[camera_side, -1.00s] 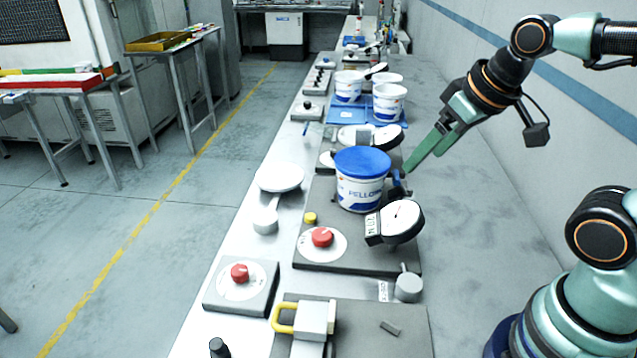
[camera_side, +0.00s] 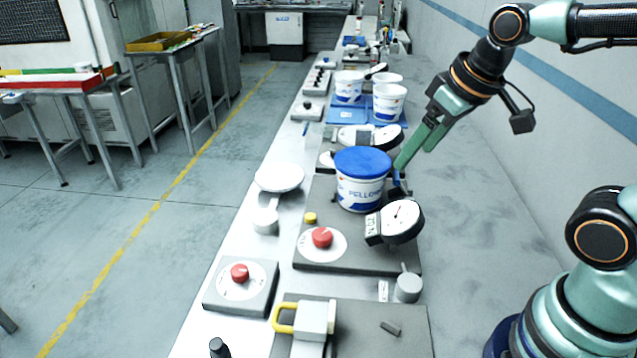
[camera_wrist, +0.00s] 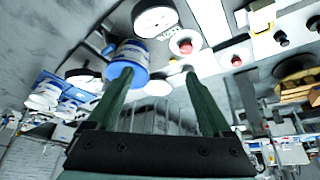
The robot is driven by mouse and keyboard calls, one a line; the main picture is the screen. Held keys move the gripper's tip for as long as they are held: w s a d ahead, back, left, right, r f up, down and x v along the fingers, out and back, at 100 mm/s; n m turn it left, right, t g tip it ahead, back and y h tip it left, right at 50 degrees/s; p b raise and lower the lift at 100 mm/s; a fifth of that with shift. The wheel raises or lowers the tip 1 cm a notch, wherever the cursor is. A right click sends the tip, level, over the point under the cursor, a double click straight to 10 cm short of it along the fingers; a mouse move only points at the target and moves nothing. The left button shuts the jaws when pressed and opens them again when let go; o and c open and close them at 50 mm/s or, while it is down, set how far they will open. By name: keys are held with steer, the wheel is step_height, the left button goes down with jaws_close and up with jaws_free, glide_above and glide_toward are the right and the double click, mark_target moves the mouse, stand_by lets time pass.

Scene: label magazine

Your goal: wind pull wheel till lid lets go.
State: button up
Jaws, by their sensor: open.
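A white tub with a blue lid (camera_side: 362,161) stands upright on a dark grey base plate (camera_side: 340,262), with its lid on. A dark blue fitting (camera_side: 398,188) shows at the tub's right side, partly hidden. A round dial gauge (camera_side: 403,219) stands in front of the tub. A red knob (camera_side: 322,237) sits on a white disc at the plate's front. I cannot tell which part is the pull wheel. My gripper (camera_side: 412,160) is open, its green fingers slanting down just right of the lid. In the wrist view, the blue lid (camera_wrist: 123,72) appears near my left finger.
A second red knob (camera_side: 239,272) on a grey block, a yellow-handled padlock shape (camera_side: 285,318) and a grey cylinder (camera_side: 408,287) lie nearer. More white tubs (camera_side: 389,101) stand on a blue tray behind. The wall runs along the right; grey surface right of the plate is clear.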

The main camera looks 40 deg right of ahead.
steer(key=w+a+f+n+g, duration=0.3)
steer(key=w+a+n, duration=0.1)
steer(key=w, duration=0.4)
steer(key=n+g, duration=0.2)
steer(key=n, duration=0.1)
glide_above(324, 234)
step_height(324, 234, down, 7)
step_height(324, 234, down, 12)
steer(key=shift+f, duration=0.2)
jaws_close()
